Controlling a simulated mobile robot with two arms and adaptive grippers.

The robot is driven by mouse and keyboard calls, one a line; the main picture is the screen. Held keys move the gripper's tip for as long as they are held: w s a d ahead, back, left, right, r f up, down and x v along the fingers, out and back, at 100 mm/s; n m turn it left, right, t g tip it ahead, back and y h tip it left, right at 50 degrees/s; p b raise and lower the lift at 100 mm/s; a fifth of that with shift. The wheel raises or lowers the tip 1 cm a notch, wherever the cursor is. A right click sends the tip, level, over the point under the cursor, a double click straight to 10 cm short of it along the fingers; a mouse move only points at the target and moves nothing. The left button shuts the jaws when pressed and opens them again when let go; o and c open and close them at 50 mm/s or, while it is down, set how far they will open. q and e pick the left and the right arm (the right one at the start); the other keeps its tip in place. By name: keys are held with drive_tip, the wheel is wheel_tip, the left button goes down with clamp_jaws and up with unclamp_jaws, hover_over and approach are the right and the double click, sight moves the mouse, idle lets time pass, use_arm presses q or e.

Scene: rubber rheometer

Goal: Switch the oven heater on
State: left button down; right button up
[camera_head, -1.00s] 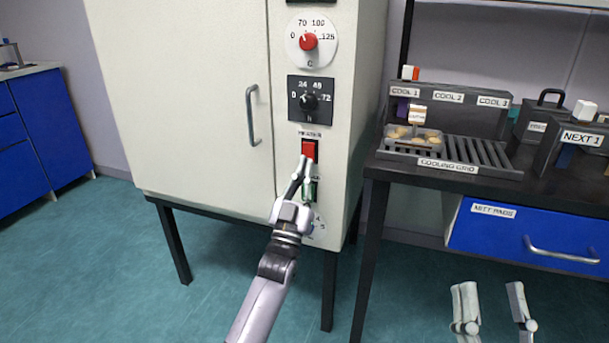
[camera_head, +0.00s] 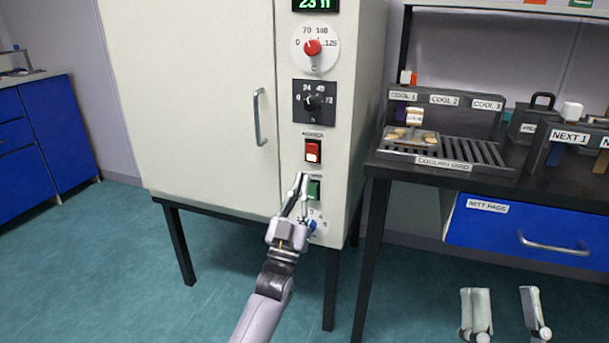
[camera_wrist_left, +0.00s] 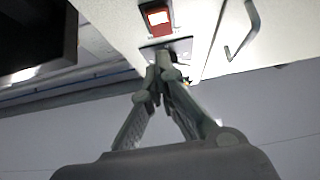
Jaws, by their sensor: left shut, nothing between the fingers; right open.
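The oven (camera_head: 190,100) is a tall white cabinet on dark legs. On its right panel the red heater rocker switch (camera_head: 313,151) shows a bright, lit-looking lower half. The switch also shows in the left wrist view (camera_wrist_left: 158,18), red with a pale part. A green switch (camera_head: 314,189) sits below it. My left gripper (camera_head: 303,178) is shut and empty, its tips just below the red switch and beside the green one, apart from the red switch. The left wrist view shows its fingertips (camera_wrist_left: 163,55) together. My right gripper (camera_head: 504,300) is open and empty at the lower right.
Above the switch are a black-plated dial (camera_head: 312,101), a red temperature knob (camera_head: 312,47) and a green display (camera_head: 317,4). A blue knob (camera_head: 310,226) is below. A dark bench with a cooling grid (camera_head: 443,162) stands to the right.

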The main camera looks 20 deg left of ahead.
use_arm(q)
drive_tip(key=s+f, duration=0.4)
drive_tip(key=f, duration=0.3)
drive_tip(key=shift+a+p, duration=0.15)
drive_tip(key=shift+p, duration=0.2)
use_arm(e)
drive_tip(key=shift+w+a+f+g+h, duration=0.15)
drive_tip(key=shift+w+f+g+h, duration=0.15)
drive_tip(key=shift+w+f+g, duration=1.2)
use_arm(q)
drive_tip(key=shift+s, duration=0.1)
use_arm(e)
drive_tip(key=shift+w+f, duration=0.1)
drive_tip(key=shift+f, duration=0.15)
